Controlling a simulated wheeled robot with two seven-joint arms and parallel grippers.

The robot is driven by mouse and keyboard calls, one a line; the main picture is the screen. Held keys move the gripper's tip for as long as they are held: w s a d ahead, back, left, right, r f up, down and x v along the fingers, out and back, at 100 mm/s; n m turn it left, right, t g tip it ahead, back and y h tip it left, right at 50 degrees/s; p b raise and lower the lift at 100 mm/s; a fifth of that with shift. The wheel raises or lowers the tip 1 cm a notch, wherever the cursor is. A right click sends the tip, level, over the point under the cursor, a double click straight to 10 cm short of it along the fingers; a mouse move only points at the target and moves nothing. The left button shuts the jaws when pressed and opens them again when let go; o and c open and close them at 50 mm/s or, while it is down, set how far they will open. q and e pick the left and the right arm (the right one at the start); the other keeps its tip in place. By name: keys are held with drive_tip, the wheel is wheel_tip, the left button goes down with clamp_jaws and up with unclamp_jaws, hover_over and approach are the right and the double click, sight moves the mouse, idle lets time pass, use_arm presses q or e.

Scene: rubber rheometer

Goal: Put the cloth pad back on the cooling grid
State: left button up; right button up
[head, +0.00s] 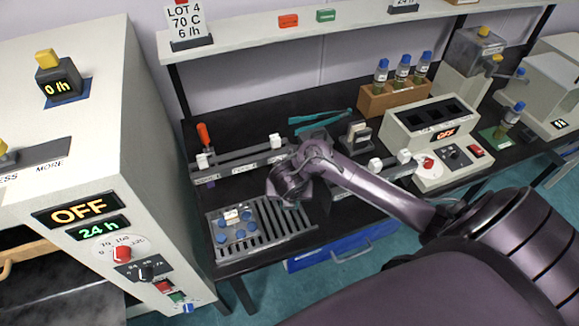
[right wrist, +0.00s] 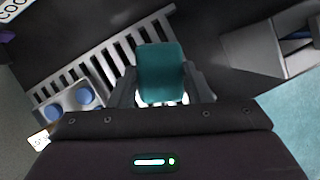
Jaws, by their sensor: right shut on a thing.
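The teal cloth pad (right wrist: 160,66) is in the right wrist view, between the two fingers of my right gripper (right wrist: 160,88), which is shut on it. In the head view the right gripper (head: 290,196) is at the right back part of the cooling grid (head: 275,238), and the pad is hidden behind my arm. In the right wrist view the pad appears over or beside the end of the grid's slats (right wrist: 122,48); I cannot tell whether it touches them. My left gripper is not in view.
A metal tray with several blue discs (head: 236,226) sits on the grid's left part. The big cabinet oven (head: 85,130) stands close on the left. Behind are a rail with white knobs (head: 240,160), teal tongs (head: 320,119) and a wooden bottle rack (head: 393,98).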

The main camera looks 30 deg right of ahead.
drive_tip(key=shift+f+b, duration=0.9)
drive_tip(key=shift+f, duration=1.25)
drive_tip(key=o, duration=0.5)
drive_tip(key=shift+f, duration=0.15)
drive_tip(key=o, duration=0.5)
drive_tip(key=shift+c, duration=0.2)
drive_tip(key=p+v, duration=0.7)
drive_tip(key=v, duration=0.5)
drive_tip(key=shift+s, duration=0.1)
